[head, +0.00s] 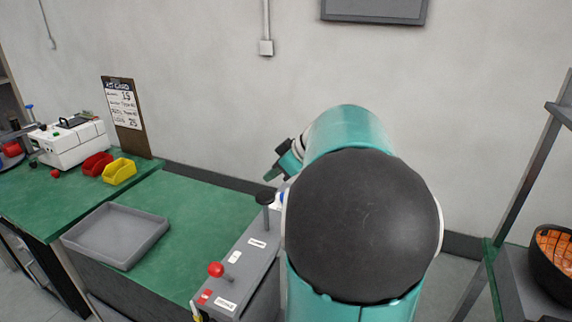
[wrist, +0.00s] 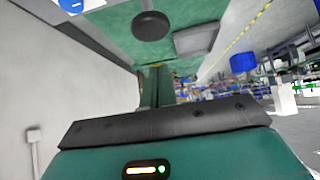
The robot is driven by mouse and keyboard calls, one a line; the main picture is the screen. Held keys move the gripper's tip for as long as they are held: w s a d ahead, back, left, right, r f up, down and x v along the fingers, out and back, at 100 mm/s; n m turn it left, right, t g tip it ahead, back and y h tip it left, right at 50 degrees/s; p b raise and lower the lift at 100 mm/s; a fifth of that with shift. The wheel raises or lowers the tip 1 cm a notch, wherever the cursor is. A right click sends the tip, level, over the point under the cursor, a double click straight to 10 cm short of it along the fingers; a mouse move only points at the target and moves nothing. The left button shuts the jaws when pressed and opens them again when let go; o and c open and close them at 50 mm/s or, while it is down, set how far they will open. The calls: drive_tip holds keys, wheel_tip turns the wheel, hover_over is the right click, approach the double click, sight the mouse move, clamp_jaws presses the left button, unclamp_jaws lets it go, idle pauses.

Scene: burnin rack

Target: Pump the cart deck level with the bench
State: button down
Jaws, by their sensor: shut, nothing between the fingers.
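The cart deck (head: 205,205) is a green top beside the green bench (head: 40,190) in the head view. A grey control box (head: 245,262) at the deck's right side carries a post with a black knob (head: 266,196) and a red ball lever (head: 216,269). The wrist view shows a black round knob (wrist: 151,26) ahead of my gripper (wrist: 157,70), apart from it. My gripper is shut and empty. In the head view my arm hides part of the box.
A grey tray (head: 118,234) sits on the deck. The bench holds a white machine (head: 70,143), a red bin (head: 97,163), a yellow bin (head: 119,171) and a leaning clipboard (head: 124,108). A rack (head: 515,200) with a dark basket (head: 552,265) stands at the right. A wall closes the back.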

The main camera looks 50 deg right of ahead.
hover_over(267, 211)
drive_tip(key=s, duration=0.1)
drive_tip(key=f, duration=0.5)
drive_tip(key=shift+d, duration=0.25)
drive_tip(key=shift+s, duration=0.1)
wheel_tip(267, 211, down, 7)
drive_tip(key=shift+r, duration=0.15)
drive_tip(key=shift+s, duration=0.1)
